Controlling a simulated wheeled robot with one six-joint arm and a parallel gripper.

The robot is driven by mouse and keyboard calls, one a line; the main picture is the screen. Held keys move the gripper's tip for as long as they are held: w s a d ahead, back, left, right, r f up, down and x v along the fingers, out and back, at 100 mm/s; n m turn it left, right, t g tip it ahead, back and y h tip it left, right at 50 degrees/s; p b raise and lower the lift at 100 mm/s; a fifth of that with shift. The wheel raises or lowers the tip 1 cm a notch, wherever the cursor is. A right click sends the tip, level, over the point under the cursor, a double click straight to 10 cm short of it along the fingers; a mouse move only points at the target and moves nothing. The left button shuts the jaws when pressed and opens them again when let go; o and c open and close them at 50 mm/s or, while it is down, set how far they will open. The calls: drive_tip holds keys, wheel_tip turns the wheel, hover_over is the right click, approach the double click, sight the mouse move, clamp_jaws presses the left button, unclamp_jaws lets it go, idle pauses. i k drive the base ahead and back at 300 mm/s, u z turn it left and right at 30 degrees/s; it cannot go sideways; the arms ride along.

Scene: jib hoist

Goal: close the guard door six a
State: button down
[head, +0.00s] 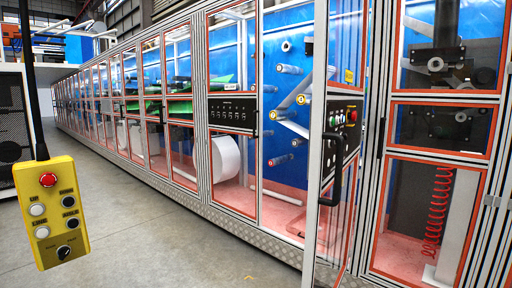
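A guard door (317,100) with a pale metal frame and clear pane stands open, swung outward from the long machine toward me, right of the middle in the head view. I cannot read a label that marks it as six a. A black handle (331,172) sits on its near upright. The doorway to its left shows the machine's inside, with several rollers and a blue back wall. My gripper is not in view, and nothing in view touches the door.
A yellow pendant control (51,212) with a red button hangs in the left foreground. The machine's other guard panels (232,112) run back to the left and look closed. Grey concrete floor (150,225) lies clear in front.

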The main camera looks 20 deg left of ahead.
sight(338, 165)
drive_tip(key=u, duration=0.45)
drive_tip(key=i, duration=1.15)
drive_tip(key=u, duration=0.15)
